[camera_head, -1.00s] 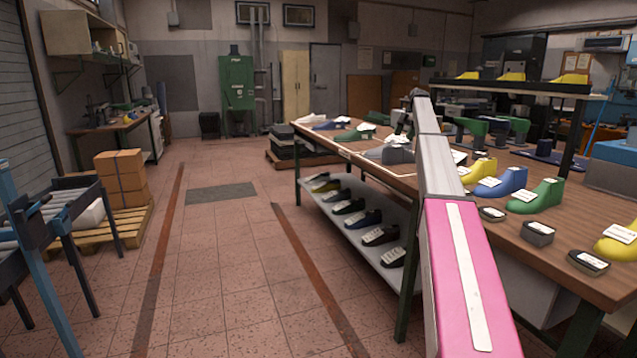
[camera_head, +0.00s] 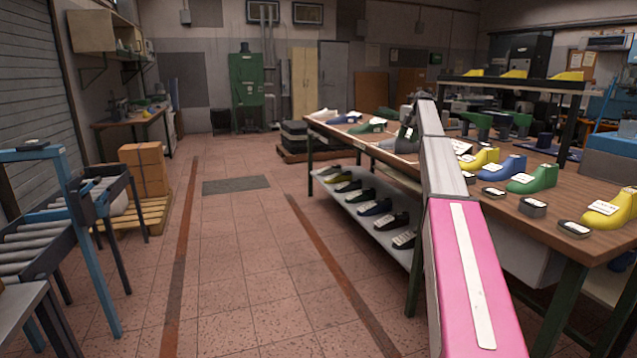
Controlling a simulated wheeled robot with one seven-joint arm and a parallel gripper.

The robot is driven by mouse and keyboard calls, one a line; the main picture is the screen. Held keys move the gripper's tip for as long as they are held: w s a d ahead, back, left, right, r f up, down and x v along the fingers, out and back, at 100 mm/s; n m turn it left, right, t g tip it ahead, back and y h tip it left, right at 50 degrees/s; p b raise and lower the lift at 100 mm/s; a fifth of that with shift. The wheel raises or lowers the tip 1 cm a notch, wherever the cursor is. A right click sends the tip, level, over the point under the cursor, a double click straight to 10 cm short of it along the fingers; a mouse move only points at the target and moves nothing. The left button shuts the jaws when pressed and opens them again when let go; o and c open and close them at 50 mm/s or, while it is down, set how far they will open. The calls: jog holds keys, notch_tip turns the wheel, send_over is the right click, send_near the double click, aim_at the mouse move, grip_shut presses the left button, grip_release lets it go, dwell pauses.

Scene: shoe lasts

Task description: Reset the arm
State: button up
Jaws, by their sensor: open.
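My arm (camera_head: 462,255) rises from the bottom right of the head view, pink nearer to me and grey farther out. It crosses in front of the long wooden table (camera_head: 545,232). Its far end is near the middle right, in front of the table's far part.
The table holds a yellow last (camera_head: 610,209), a green last (camera_head: 533,179), a blue last (camera_head: 503,168) and others. Its lower shelf (camera_head: 342,205) carries dark shoes. A roller conveyor (camera_head: 45,243) stands left, before boxes (camera_head: 142,168) on a pallet. Tiled floor between is clear.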

jog(key=s+a+f+m+h, duration=0.1)
jog(key=s+a+f+m, duration=0.35)
jog(key=s+f, duration=0.45)
jog(key=s+a+f+m, duration=0.3)
jog(key=s+a+f, duration=0.2)
jog(key=s+f, duration=0.45)
jog(key=s+a+f+m+h, duration=0.1)
jog(key=s+a+f+m, duration=0.4)
jog(key=f, duration=0.7)
jog(key=s+a+f+m, duration=0.2)
jog(key=s+f, duration=0.3)
jog(key=s, duration=0.6)
jog(key=s+a+f+m+t+h, duration=0.1)
jog(key=s+f+m, duration=0.3)
jog(key=s, duration=0.8)
jog(key=s+a+f+m+h, duration=0.1)
jog(key=s+a+f+m, duration=0.2)
jog(key=s+f, duration=0.3)
jog(key=s+a, duration=0.1)
jog(key=s, duration=0.4)
jog(key=shift+s, duration=0.25)
